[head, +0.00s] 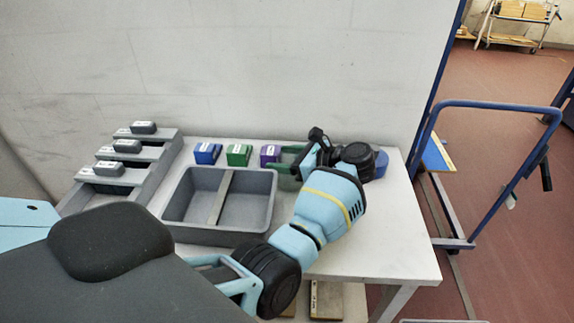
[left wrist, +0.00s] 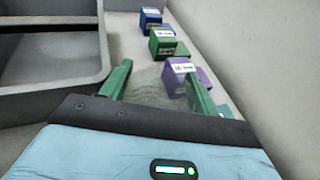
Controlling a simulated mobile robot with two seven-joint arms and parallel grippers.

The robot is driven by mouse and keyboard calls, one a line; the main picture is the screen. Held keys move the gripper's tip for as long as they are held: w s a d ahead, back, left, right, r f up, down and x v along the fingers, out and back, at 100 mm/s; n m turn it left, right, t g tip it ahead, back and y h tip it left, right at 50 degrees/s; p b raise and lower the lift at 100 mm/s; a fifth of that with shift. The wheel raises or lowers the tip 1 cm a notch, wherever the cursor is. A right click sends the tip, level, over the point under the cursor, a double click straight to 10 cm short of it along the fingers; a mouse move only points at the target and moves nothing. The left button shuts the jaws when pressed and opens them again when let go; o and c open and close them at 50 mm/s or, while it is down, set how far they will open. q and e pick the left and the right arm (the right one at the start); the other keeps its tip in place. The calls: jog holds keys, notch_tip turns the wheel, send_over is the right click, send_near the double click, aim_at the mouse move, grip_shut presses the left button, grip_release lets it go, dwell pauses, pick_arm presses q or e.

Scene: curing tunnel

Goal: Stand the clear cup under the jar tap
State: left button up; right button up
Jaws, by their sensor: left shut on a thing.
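My left gripper (head: 284,160) is over the back of the white table (head: 385,240), near the purple block. In the left wrist view its two green fingers (left wrist: 158,72) are shut on a see-through thing, which looks like the clear cup (left wrist: 150,88). The cup is faint, and I cannot tell whether its base touches the table. I cannot make out the jar or its tap in either view. My right gripper is not in view.
Labelled blue (head: 207,153), green (head: 238,154) and purple (head: 269,154) blocks stand along the back. A grey two-part tray (head: 240,238) lies in front. A grey rack (head: 156,182) with dark labelled pieces is left. A blue object (head: 381,164) sits far right, partly hidden.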

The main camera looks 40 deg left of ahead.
pick_arm(q)
notch_tip(320, 180, up, 10)
jog(key=shift+b, duration=0.3)
jog(key=shift+d+f, duration=0.1)
jog(key=shift+d, duration=0.05)
